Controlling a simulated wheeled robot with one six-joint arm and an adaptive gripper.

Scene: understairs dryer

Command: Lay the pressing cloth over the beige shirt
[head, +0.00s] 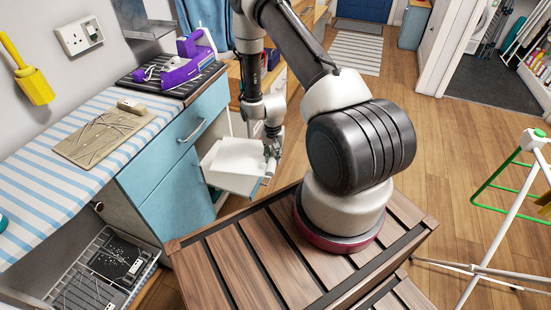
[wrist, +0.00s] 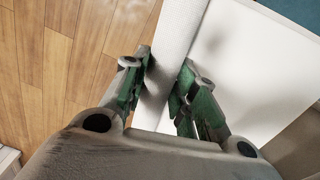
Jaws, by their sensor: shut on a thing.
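My gripper (head: 271,155) is at the near right edge of an open white drawer (head: 238,158), low beside the blue cabinets. In the wrist view my gripper (wrist: 160,82) is shut on a pale drawer edge (wrist: 176,40), with one finger on each side. The drawer's white inside (wrist: 250,75) lies right of the fingers and looks bare where it shows. A flat beige piece with dark crease-like lines (head: 100,138), seemingly the beige shirt, lies on the striped worktop. I cannot make out the pressing cloth in either view.
The blue-and-white striped worktop (head: 45,165) runs along the left wall. A purple iron (head: 188,62) stands on a dark mat behind. A wire basket (head: 95,275) sits low at left. A white-and-green rack (head: 510,215) stands at right. Wooden floor (head: 440,150) is open between.

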